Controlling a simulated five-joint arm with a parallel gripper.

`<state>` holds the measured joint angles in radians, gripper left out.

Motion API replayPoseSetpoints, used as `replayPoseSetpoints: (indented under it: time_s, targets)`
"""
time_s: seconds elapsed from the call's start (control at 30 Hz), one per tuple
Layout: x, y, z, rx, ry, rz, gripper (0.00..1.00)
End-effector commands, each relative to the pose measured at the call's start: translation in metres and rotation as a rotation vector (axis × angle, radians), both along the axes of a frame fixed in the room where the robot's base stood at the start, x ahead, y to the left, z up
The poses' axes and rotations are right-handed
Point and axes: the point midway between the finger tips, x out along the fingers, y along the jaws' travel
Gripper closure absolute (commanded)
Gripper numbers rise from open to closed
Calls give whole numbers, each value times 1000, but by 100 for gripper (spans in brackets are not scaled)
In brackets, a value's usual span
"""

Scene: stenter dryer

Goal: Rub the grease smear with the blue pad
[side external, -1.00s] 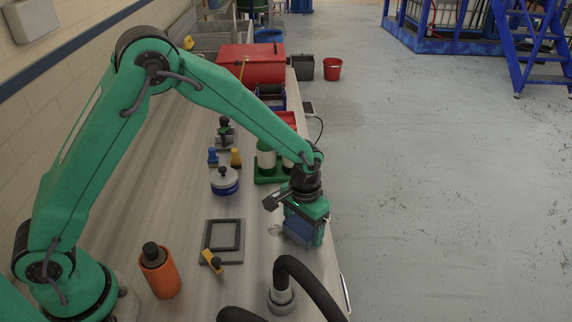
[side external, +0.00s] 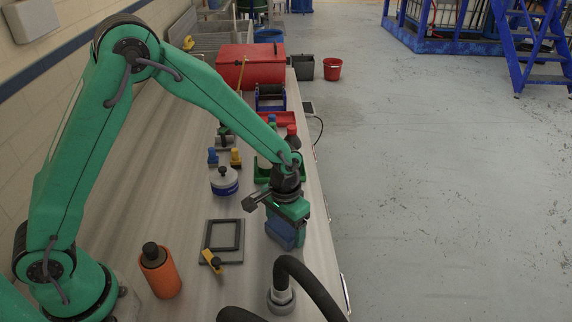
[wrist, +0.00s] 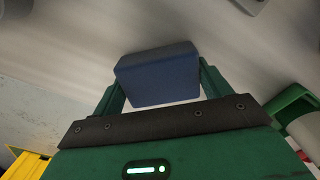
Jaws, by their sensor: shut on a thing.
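The blue pad (side external: 281,234) is held in my gripper (side external: 289,222), low over the near right part of the bench. In the wrist view the pad (wrist: 157,76) sits between the two green fingers of my gripper (wrist: 160,85), which are shut on its sides. I cannot tell whether the pad touches the bench top. The grease smear cannot be made out now; the pad and gripper cover the spot where a faint dark mark showed earlier.
A dark square frame (side external: 207,240) with a yellow clamp (side external: 212,259) lies left of the pad. A black hose (side external: 309,284) stands in front. An orange bottle (side external: 160,272) is front left. A blue-and-white pot (side external: 224,181) and green tray (side external: 262,174) are behind.

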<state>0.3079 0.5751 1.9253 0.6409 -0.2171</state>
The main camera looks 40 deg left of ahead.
Motion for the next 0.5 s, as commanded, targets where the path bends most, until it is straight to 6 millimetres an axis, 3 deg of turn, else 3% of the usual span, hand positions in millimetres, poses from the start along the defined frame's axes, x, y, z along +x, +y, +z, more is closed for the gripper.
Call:
replayPoseSetpoints:
  time_s: [0.5]
  targets:
    - [-35,34,0,1,3,2,45]
